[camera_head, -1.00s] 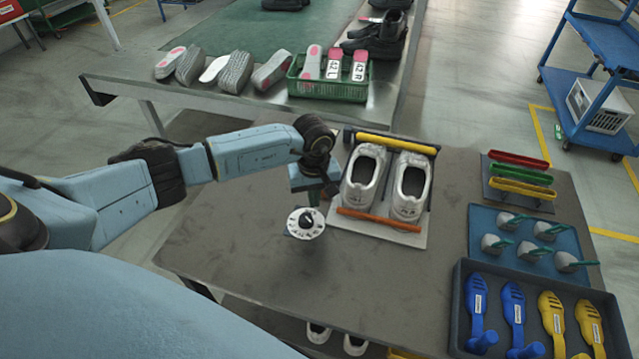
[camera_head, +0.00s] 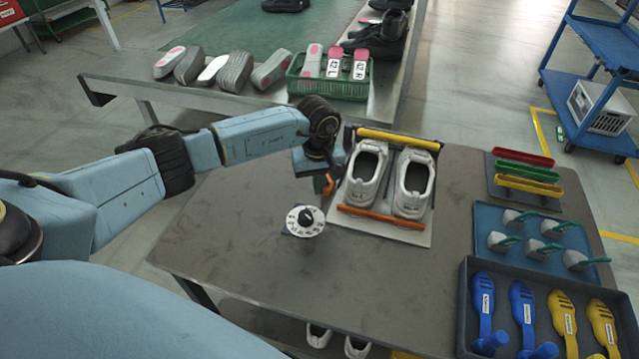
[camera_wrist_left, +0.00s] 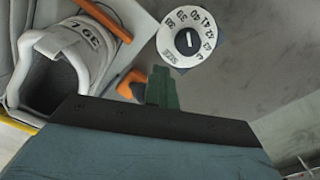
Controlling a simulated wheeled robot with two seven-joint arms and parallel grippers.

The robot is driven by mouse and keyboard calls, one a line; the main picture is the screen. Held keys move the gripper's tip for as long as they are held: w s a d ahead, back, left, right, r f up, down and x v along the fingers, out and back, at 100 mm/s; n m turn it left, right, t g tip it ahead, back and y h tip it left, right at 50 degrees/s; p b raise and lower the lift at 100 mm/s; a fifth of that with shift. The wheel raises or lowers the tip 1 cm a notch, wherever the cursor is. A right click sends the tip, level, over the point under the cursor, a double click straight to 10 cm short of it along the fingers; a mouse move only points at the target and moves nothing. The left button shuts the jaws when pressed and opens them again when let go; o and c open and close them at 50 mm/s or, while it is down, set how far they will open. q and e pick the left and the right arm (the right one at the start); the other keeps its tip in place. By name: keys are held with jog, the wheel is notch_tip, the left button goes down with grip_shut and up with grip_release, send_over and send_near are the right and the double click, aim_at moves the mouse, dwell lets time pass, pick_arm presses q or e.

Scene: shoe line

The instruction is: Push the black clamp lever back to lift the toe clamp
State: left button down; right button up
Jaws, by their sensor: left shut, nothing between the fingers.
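The fixture plate (camera_head: 425,238) holds two white shoes side by side, the left one (camera_head: 362,180) and the right one (camera_head: 413,185). An orange bar (camera_head: 380,217) crosses their near ends and a yellow bar (camera_head: 398,139) the far side. My left gripper (camera_head: 320,186) is shut and empty, low beside the fixture's left edge. Its green fingers (camera_wrist_left: 163,88) show in the left wrist view, next to a small orange part (camera_wrist_left: 131,84). I cannot clearly make out the black lever; my gripper hides some of that side. My right gripper is not in view.
A white size dial (camera_head: 305,221) sits on the table just in front of my gripper. The table's left front is bare.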

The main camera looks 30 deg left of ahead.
pick_arm(q)
jog(key=shift+a, duration=0.1)
dwell(0.6)
jog(key=shift+s+f+p, duration=0.1)
jog(key=shift+s+p, duration=0.05)
jog(key=shift+p, duration=0.2)
jog(key=shift+s+p, duration=0.35)
jog(key=shift+s, duration=0.05)
notch_tip(320, 180, up, 9)
jog(key=p, duration=0.5)
jog(key=shift+d+p, duration=0.2)
jog(key=shift+p, duration=0.1)
jog(key=shift+s, duration=0.1)
